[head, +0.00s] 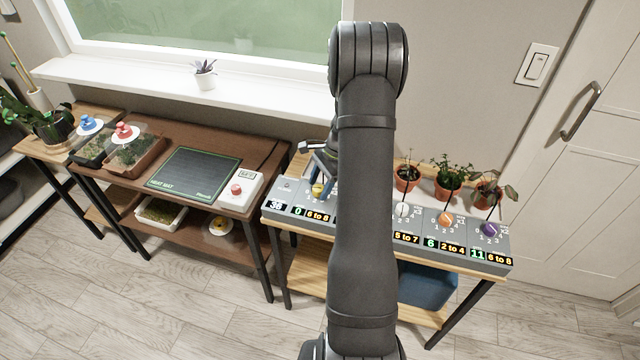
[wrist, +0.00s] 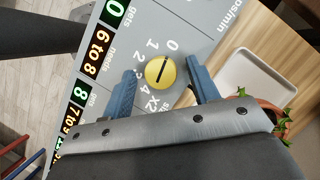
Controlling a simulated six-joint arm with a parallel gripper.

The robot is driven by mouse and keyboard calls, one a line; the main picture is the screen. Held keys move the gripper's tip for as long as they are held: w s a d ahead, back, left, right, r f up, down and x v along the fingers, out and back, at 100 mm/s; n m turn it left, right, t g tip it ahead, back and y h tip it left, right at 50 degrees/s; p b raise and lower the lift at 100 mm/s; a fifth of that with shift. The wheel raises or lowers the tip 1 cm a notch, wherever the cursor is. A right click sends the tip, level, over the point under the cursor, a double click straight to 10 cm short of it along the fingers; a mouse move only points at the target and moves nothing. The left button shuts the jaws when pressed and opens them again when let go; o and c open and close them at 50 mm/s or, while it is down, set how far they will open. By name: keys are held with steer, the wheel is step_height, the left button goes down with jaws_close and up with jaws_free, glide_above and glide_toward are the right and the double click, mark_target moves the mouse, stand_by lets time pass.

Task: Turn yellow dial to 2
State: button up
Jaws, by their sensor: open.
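The yellow dial (wrist: 160,71) sits on the grey control panel (wrist: 205,20), and its black line slants toward the 0 mark. Marks 0 to 4 and x2 curve around its left side in the wrist view. My gripper (wrist: 161,77) is open, with one blue finger on each side of the dial. I cannot tell whether either finger touches it. In the head view the dial (head: 317,189) shows at the panel's left end, partly behind my gripper (head: 322,166). The displays below it read 0 and 6 to 8.
White (head: 402,210), orange (head: 445,219) and purple (head: 488,230) dials line the panel to the right; my arm hides its middle. Potted plants (head: 448,188) stand behind it. A white box with a red button (head: 236,190) is on the brown table to the left.

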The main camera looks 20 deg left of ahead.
steer(key=c, duration=1)
steer(key=shift+o, duration=0.2)
steer(key=shift+n, duration=0.4)
steer(key=n, duration=0.2)
steer(key=n+g+h, duration=0.1)
steer(key=n, duration=0.1)
steer(key=shift+w+a+h, duration=0.1)
steer(key=shift+a+h, duration=0.05)
steer(key=shift+h, duration=0.15)
steer(key=n+h, duration=0.1)
steer(key=n, duration=0.2)
steer(key=shift+a+n, duration=0.1)
steer(key=shift+n, duration=0.2)
steer(key=n+h, duration=0.1)
steer(key=n, duration=0.2)
steer(key=shift+a+h, duration=0.1)
steer(key=shift+h, duration=0.2)
steer(key=shift+n+t+h, duration=0.3)
steer(key=shift+n+h, duration=0.4)
steer(key=shift+n, duration=1.4)
